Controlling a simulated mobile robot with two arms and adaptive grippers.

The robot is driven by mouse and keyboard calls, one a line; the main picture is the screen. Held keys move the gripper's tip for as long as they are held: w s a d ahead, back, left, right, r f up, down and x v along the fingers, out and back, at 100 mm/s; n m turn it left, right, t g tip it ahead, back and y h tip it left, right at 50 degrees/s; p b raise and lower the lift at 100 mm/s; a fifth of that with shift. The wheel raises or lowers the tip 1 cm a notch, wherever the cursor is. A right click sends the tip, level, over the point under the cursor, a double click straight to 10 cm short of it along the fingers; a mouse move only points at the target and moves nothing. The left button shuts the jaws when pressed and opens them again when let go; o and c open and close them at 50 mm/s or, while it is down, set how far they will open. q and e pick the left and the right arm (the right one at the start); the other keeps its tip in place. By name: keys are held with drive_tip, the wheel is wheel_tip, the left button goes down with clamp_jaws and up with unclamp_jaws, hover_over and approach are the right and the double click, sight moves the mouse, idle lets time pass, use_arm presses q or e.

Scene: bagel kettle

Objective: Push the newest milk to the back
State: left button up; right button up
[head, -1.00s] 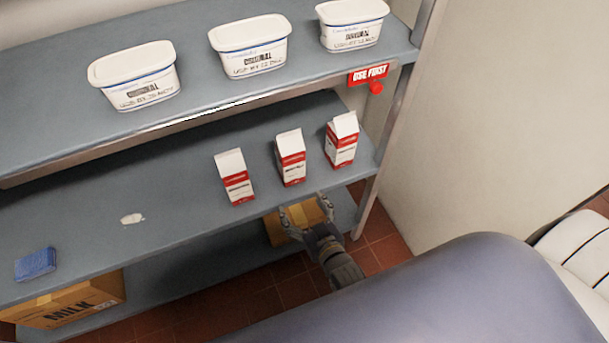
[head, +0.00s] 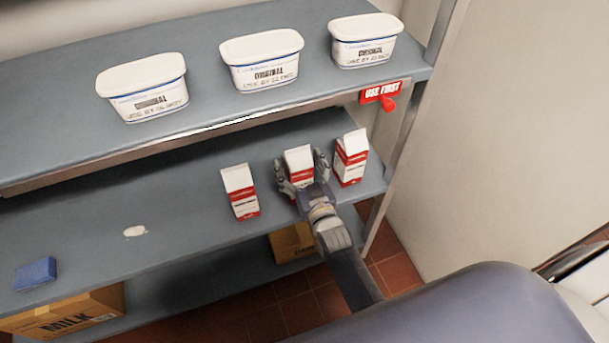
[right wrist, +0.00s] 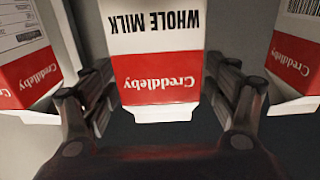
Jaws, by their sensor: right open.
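Three red-and-white milk cartons stand upright in a row on the middle shelf (head: 180,235): a left carton (head: 240,191), a middle carton (head: 299,160) and a right carton (head: 350,158). My right gripper (head: 302,172) is open, with its fingers on either side of the middle carton. In the right wrist view the middle carton (right wrist: 158,75) is upside down between the spread fingers, reading "Whole Milk" and "Creddleby". Gaps show between it and the fingers. The left and right cartons flank it there. No dates are readable on the cartons. My left gripper is not in view.
Three white tubs, one of them the middle tub (head: 262,60), stand on the upper shelf. A red "USE FIRST" tag (head: 381,92) hangs at its right end. A blue block (head: 35,273) and a white spot (head: 135,231) are on the middle shelf. Boxes sit below, including a MILK box (head: 65,312).

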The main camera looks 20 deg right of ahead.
drive_tip(key=shift+w, duration=0.45)
